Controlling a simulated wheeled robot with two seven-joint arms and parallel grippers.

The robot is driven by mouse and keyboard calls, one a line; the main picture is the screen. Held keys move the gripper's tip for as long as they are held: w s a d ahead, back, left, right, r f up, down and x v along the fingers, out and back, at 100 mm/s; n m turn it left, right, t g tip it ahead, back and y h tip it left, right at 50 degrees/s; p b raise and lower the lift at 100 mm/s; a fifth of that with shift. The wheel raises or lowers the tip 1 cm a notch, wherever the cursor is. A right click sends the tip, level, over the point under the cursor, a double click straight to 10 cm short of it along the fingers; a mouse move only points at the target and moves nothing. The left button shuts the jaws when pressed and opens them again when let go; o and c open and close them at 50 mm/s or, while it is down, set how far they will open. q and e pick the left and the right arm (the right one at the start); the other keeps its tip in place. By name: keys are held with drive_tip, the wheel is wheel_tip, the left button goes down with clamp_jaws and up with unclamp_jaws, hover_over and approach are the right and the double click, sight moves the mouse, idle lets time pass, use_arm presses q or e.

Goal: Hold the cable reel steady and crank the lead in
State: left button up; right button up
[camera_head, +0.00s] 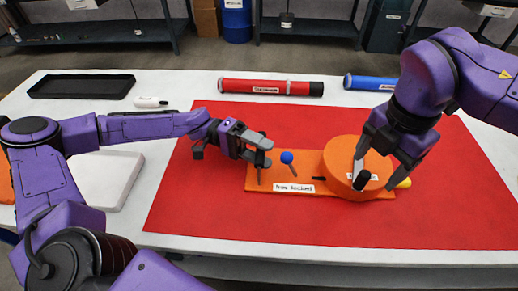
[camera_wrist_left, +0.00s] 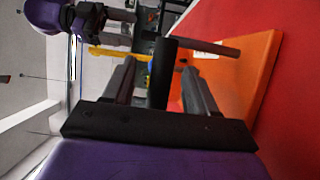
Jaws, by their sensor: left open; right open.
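The orange cable reel (camera_head: 340,152) is a round drum on the right part of an orange base board (camera_head: 228,186) lying on the red mat. A black crank knob (camera_head: 361,181) shows at its front face. A yellow piece (camera_head: 403,183) sticks out at the reel's right. My left gripper (camera_head: 259,152) is open at the board's left end, by an upright dark post (camera_head: 260,176). In the left wrist view a dark upright piece (camera_wrist_left: 162,72) stands between its fingers; contact cannot be told. My right gripper (camera_head: 376,178) points down over the reel, open, with its fingers around the knob area.
A blue ball-topped lever (camera_head: 287,158) stands on the board between left gripper and reel. A red tube (camera_head: 265,87) and a blue tube (camera_head: 368,82) lie behind the mat. A black tray (camera_head: 82,87) is back left. The mat's front is clear.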

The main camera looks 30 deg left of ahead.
use_arm(q)
drive_tip(key=a, duration=1.2)
drive_tip(key=shift+w, duration=0.35)
drive_tip(key=shift+r, duration=0.1)
